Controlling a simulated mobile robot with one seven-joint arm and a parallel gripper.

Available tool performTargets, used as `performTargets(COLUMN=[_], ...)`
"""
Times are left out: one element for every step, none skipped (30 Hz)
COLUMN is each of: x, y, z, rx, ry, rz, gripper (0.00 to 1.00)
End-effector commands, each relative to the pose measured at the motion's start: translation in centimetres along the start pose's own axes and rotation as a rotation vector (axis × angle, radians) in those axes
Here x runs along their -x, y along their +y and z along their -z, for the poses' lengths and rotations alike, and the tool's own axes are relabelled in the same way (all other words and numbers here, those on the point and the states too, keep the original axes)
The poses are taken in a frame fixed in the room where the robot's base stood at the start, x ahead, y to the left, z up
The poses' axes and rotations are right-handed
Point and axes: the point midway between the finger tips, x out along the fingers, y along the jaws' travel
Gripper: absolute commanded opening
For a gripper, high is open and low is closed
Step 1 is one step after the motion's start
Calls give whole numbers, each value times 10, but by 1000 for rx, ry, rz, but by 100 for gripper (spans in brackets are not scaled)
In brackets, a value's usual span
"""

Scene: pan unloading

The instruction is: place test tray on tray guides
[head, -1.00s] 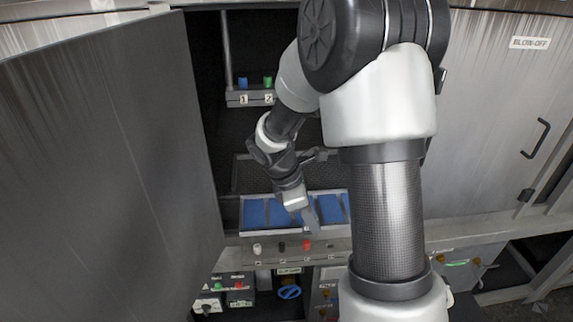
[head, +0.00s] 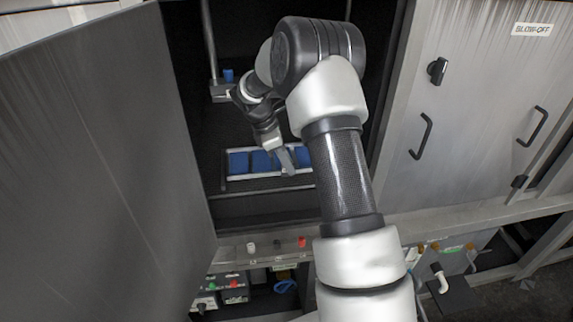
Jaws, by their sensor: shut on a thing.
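The test tray (head: 245,177), a pale-rimmed tray with several blue compartments, is inside the open dark cabinet. It looks roughly level, set back from the front sill. My gripper (head: 287,162) reaches in from above and is shut on the tray at its front edge, right of the tray's middle. The fingertips are small and partly hidden against the tray. The tray guides cannot be made out clearly; dark ledges (head: 262,192) show just below the tray. I cannot tell whether the tray touches them. My arm hides the tray's right end.
A large grey door (head: 95,170) stands open at the left. The sill (head: 262,247) carries small knobs, including a red one (head: 302,242). A vertical rod and a small shelf with a blue item (head: 228,76) stand above the tray. Closed panels with handles (head: 421,136) are at the right.

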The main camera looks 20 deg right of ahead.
Motion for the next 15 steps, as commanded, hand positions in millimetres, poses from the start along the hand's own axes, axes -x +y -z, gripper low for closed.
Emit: performTargets(x=[1, 1, 1, 0, 1, 1, 0, 0, -3, -6, -9, -14, -18, -22, -27], y=[11, 15, 20, 23, 25, 27, 28, 28, 29, 28, 28, 28, 28, 28, 28], z=[0, 0, 0, 0, 0, -1, -1, 0, 1, 2, 3, 5, 7, 9, 11], rx=[-3, -3, -2, -1, -2, -2, -2, -1, -1, 0, 0, 0, 0, 0, 0], ry=[1, 0, 0, 0, 0, -1, -1, -1, -1, -1, -1, 0, 0, 0, 0], rz=[-2, -1, -2, -1, -2, -1, -1, 0, 0, 1, 1, 1, 2, 3, 2], gripper=[0, 0, 0, 0, 0, 0, 0, 0, 0, 0, 0, 0, 0, 0, 0])
